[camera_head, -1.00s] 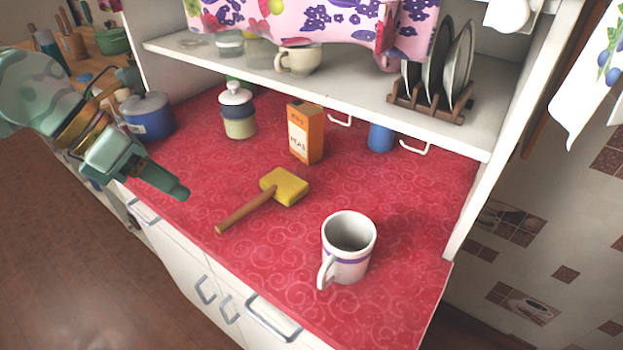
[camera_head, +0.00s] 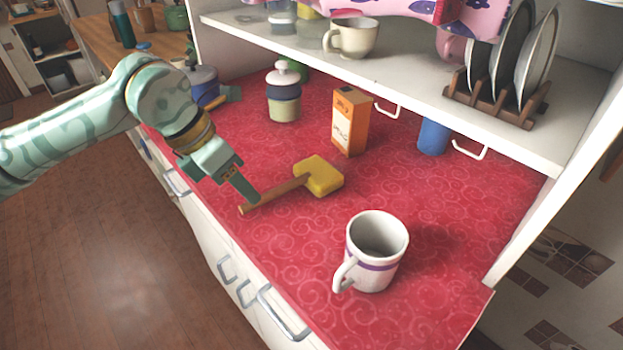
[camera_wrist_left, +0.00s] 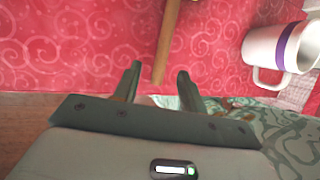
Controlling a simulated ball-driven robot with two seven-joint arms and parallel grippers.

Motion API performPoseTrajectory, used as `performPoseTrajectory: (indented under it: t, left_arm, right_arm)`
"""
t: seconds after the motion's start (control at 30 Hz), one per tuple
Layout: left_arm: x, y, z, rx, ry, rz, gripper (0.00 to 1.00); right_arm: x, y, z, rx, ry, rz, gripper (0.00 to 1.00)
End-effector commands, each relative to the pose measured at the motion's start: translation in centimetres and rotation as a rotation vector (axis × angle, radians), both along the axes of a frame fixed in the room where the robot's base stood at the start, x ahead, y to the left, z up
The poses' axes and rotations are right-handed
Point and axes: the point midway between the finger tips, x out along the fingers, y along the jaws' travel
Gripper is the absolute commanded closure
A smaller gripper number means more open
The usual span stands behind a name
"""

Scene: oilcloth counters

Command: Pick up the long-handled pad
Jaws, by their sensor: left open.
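The long-handled pad (camera_head: 320,176) lies on the red counter, with a yellow block head and a brown wooden handle. The handle points down-left, its end near the counter's front edge. My left gripper (camera_head: 249,197) is over the handle's end, fingers down. In the left wrist view the jaws (camera_wrist_left: 160,71) are open, and the pad's handle (camera_wrist_left: 169,38) runs down the picture to a place between the fingertips. I cannot tell how far the fingertips are above the counter. My right gripper is not in view.
A white mug (camera_head: 373,255) with a purple band stands right of the pad, and an orange carton (camera_head: 350,121) behind it. A lidded jar (camera_head: 284,95), a blue pot (camera_head: 203,83) and a blue cup (camera_head: 434,137) stand farther back. A shelf (camera_head: 400,85) overhangs the rear.

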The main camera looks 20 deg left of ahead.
Motion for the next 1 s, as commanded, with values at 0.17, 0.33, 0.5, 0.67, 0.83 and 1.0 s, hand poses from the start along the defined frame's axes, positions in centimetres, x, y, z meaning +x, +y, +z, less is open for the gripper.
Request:
performPoseTrajectory:
  t: [0.17,0.33,0.5,0.67,0.83,1.0]
  left_arm:
    - [1.2,-1.6,-2.9,-0.001,0.005,-0.002,0.59]
    - [1.4,-1.9,-3.5,0.0,0.001,-0.001,0.59]
    - [1.4,-1.9,-3.4,-0.001,0.0,-0.001,0.72]
    - [1.4,-1.9,-3.4,-0.001,0.0,-0.001,1.0]
    - [1.4,-1.9,-3.4,-0.001,0.0,-0.001,1.0]
    - [1.4,-1.9,-3.0,0.0,-0.001,-0.001,1.0]
  right_arm:
    - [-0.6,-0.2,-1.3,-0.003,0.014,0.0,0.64]
    - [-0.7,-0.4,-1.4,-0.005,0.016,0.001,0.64]
    - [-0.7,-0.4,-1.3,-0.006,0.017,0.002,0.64]
    - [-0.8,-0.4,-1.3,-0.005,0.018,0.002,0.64]
    - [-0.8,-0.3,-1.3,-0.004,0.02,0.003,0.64]
    - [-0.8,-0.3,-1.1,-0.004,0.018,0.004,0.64]
